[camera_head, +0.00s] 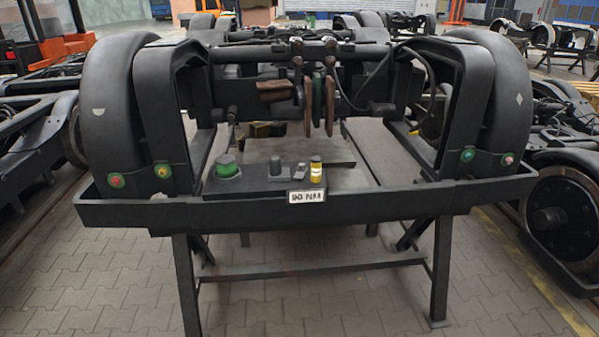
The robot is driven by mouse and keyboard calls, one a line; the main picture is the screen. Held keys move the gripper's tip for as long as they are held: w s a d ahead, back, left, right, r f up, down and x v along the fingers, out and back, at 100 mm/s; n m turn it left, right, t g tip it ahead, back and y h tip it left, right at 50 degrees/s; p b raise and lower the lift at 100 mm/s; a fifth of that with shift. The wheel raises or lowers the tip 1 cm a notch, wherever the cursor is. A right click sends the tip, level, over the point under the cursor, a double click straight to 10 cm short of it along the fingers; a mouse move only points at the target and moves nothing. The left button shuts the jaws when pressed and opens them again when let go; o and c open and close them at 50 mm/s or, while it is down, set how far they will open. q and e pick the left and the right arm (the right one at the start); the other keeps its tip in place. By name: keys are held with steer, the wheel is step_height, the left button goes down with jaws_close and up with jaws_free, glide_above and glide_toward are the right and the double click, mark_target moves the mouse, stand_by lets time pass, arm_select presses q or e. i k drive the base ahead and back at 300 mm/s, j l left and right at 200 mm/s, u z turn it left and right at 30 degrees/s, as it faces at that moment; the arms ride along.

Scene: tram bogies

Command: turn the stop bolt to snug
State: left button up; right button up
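A black bogie frame (300,209) stands on a trestle in the middle of the view. I cannot tell which part is the stop bolt. A white label reading "90 NM" (307,196) is on the front beam. Neither of my grippers is in view.
Wheel covers (115,105) rise at both sides, with red and green round fittings (116,180) near the front beam. Cables hang around the central pads. Other bogies (566,215) stand close on the left and right. The paved floor (310,310) in front is clear.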

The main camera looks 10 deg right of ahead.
mark_target(301, 168)
steer(key=i+j+z, duration=0.35)
steer(key=i+j, duration=0.7)
steer(key=j, duration=0.1)
